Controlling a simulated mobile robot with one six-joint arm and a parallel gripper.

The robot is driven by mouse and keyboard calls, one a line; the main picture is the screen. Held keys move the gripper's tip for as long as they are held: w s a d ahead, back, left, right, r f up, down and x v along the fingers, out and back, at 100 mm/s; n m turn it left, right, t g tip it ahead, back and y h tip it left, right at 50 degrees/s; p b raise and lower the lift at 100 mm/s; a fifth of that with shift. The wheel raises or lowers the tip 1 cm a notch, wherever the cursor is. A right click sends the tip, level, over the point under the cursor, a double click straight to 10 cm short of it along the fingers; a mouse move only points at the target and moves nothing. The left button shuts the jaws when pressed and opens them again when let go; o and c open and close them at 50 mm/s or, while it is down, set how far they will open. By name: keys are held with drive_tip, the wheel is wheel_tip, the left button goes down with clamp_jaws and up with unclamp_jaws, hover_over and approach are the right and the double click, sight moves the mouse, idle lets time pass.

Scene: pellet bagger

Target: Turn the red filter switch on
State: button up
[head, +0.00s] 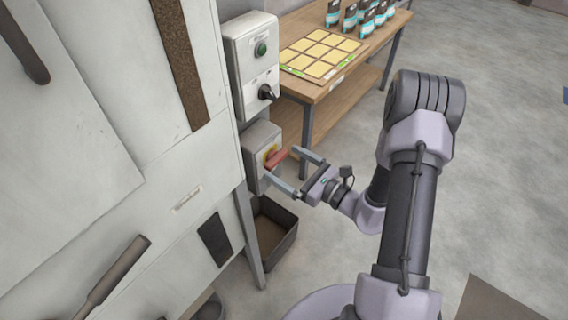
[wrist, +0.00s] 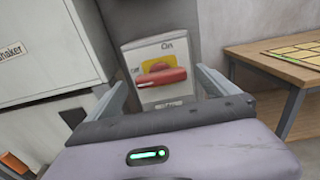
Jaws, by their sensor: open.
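The red switch (head: 276,159) is a rotary handle on a yellow plate on the front of a grey box (head: 258,140) fixed beside the white machine. In the wrist view the red handle (wrist: 161,77) lies roughly horizontal, with the label "On" above it and another label, too small to read, below. My gripper (head: 291,170) is open, with its fingers pointing at the switch box. In the wrist view the fingers (wrist: 160,88) stand apart on either side of the handle. I cannot tell whether either finger touches it.
A grey box with a green button (head: 261,48) and a black knob is above the switch. A wooden table (head: 345,70) with yellow cards and several bottles stands behind. A dark open bin (head: 284,250) is on the floor below.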

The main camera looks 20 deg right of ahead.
drive_tip(key=shift+w+a, duration=0.35)
drive_tip(key=shift+w, duration=0.2)
drive_tip(key=shift+c, duration=0.5)
drive_tip(key=c, duration=1.3)
drive_tip(key=shift+o, duration=0.2)
